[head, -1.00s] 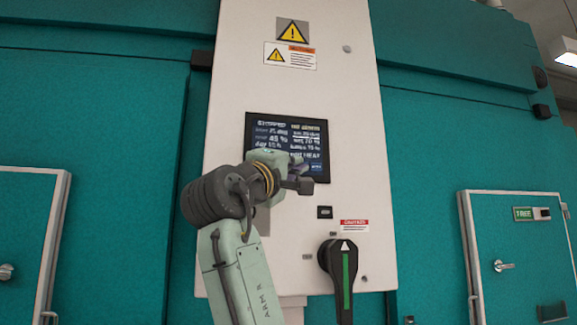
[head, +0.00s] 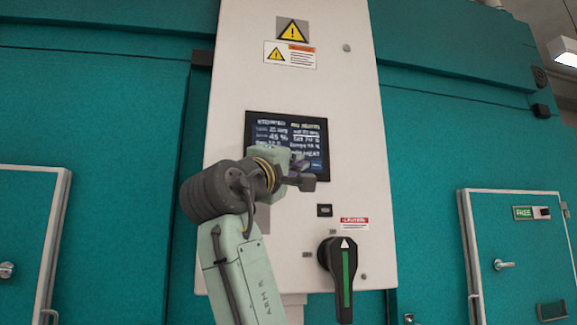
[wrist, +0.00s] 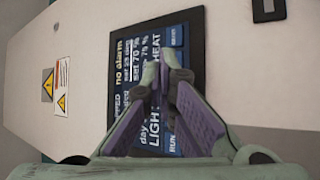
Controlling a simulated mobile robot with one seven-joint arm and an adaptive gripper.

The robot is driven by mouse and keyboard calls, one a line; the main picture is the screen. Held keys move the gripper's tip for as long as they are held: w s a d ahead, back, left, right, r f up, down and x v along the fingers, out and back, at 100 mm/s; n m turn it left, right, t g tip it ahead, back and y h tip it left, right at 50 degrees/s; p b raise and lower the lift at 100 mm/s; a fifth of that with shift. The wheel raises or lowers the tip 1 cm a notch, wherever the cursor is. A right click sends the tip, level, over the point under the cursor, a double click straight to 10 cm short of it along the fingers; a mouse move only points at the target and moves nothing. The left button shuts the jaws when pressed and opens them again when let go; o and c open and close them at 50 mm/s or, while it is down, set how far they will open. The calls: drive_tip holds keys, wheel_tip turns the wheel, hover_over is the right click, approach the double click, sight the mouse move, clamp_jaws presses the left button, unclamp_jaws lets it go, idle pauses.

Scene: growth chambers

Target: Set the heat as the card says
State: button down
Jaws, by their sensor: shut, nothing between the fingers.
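A dark control screen (head: 313,138) with rows of white text is set in a white panel (head: 300,90). Its lower left part is hidden behind my arm in the head view. The wrist view shows the screen (wrist: 124,60) turned sideways, with "no alarm", "LIGHT", "HEAT" and "RUN" legible. My gripper (head: 305,172) is in front of the screen's lower part; in the wrist view its fingertips (wrist: 164,68) are together over the screen, with nothing held. I cannot tell whether they touch it. I see no card that I can make out.
A black rotary handle (head: 338,275) with a green stripe sits low on the panel. Warning labels (head: 291,45) are above the screen. Teal chamber doors stand on both sides; the right one (head: 520,260) bears a green "FREE" sign (head: 524,213).

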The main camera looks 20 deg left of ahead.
idle(0.3)
drive_tip(key=s+d+b, duration=0.1)
drive_tip(key=s, duration=0.1)
drive_tip(key=s+d+b, duration=0.1)
drive_tip(key=s+d, duration=0.1)
drive_tip(key=shift+s, duration=0.1)
drive_tip(key=shift+a, duration=0.1)
idle(0.8)
